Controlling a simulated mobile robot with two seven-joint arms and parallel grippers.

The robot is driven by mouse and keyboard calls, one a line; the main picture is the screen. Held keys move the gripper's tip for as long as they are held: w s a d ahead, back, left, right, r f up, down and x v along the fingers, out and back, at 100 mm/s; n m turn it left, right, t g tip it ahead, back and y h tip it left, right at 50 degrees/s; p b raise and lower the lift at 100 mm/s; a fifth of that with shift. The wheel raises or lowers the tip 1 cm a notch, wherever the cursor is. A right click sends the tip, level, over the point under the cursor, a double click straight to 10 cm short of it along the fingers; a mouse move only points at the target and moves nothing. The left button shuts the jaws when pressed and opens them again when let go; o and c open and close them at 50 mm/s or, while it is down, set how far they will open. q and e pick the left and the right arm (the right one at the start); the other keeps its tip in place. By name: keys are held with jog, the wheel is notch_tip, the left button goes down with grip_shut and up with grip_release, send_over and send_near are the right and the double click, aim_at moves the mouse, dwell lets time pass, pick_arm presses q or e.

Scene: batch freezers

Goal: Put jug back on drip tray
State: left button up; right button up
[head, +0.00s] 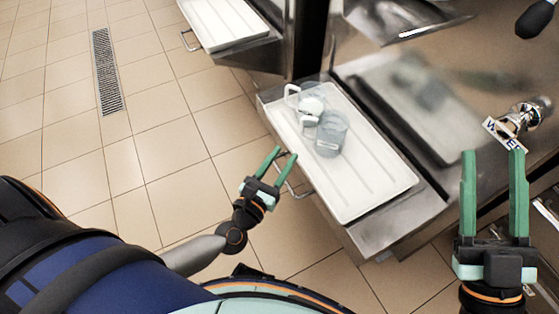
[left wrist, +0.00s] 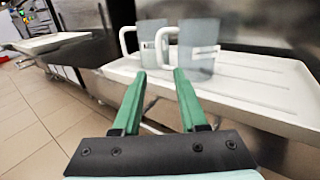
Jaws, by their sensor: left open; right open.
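Two clear greyish jugs with white handles stand upright side by side on the white drip tray (head: 370,185). The nearer jug (head: 333,137) is larger in the head view; the farther jug (head: 313,103) is close behind it. In the left wrist view the jugs show as a right jug (left wrist: 199,48) and a left jug (left wrist: 152,32), handles toward the left. My left gripper (head: 285,153) is open and empty, just off the tray's left edge and short of the jugs. My right gripper (head: 493,155) is open and empty at the right, away from the jugs.
A steel machine front rises behind the tray, with a chrome tap (head: 525,115) at the right. A second white tray (head: 225,20) is at the top. A wire handle (head: 293,180) sticks out below the tray edge. Tiled floor with a drain grate (head: 106,70) lies clear at left.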

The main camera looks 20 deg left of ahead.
pick_arm(q)
jog(key=s+d+r+n+t+h, duration=0.1)
jog(key=s+r+n+h, duration=0.2)
jog(key=r+n, duration=0.6)
jog(key=s+d+r+n+t+h, duration=0.1)
jog(key=s+r+n+h, duration=0.2)
jog(key=r+n, duration=0.5)
jog(key=s+d+r+n+t+h, duration=0.2)
jog(key=s+r+n+h, duration=0.1)
jog(key=r+n, duration=0.6)
notch_tip(320, 180, up, 2)
jog(key=shift+r+n+h, duration=0.1)
jog(key=shift+n+h, duration=0.2)
jog(key=shift+h, duration=0.3)
jog(key=shift+a, duration=0.15)
